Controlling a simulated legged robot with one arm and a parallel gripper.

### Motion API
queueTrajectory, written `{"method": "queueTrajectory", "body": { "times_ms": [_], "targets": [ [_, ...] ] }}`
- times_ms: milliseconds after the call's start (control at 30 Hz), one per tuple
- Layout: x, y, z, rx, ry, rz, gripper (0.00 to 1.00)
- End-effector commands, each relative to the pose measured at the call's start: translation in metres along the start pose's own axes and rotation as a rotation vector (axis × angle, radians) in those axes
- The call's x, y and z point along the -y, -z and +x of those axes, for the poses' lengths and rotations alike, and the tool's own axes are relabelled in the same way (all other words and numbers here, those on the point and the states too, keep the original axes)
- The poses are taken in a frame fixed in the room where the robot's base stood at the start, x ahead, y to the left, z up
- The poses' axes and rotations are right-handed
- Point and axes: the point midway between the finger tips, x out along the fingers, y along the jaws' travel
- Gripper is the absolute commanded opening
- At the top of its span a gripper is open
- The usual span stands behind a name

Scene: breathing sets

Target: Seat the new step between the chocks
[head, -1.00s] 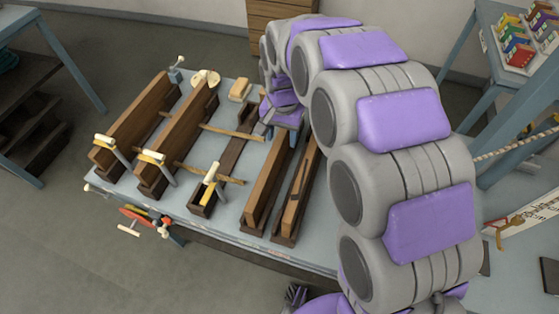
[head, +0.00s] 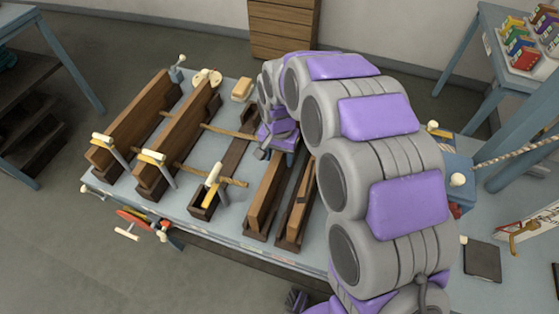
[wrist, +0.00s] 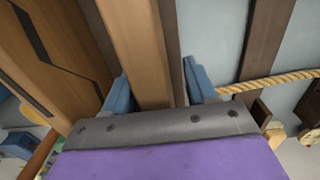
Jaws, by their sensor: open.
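A plain brown wooden step (head: 265,200) lies lengthwise in a dark holder on the bench, right of the rope lines. My gripper (head: 279,150) is at its far end. In the wrist view, the blue fingers of my gripper (wrist: 157,78) are spread on either side of the step (wrist: 142,45), with a gap visible on the right. A second step (head: 302,190) with a dark split-like line lies just to the right. Two large wooden steps (head: 140,115) (head: 182,130) stand on edge at left. Ropes (head: 228,131) run from them to the right. I cannot clearly pick out the chocks.
A small dark box (head: 203,206) with a pale-handled tool stands at the bench's front. A pale block (head: 242,90) sits at the back. My arm hides the bench's right part.

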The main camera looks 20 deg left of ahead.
Motion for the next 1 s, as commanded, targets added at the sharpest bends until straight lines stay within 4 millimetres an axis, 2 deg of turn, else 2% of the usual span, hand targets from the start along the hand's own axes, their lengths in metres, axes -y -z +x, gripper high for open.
{"method": "queueTrajectory", "body": {
  "times_ms": [67,367,667,1000],
  "targets": [
    [-0.0003,0.0,-0.001,0.0,0.001,0.0,0.56],
    [-0.0062,-0.0008,-0.0033,0.0,0.007,0.0,0.29],
    [-0.0002,0.0,-0.0011,0.0,0.001,0.0,0.0],
    [-0.0014,0.0003,-0.0005,0.001,0.002,0.0,0.0]
  ]
}}
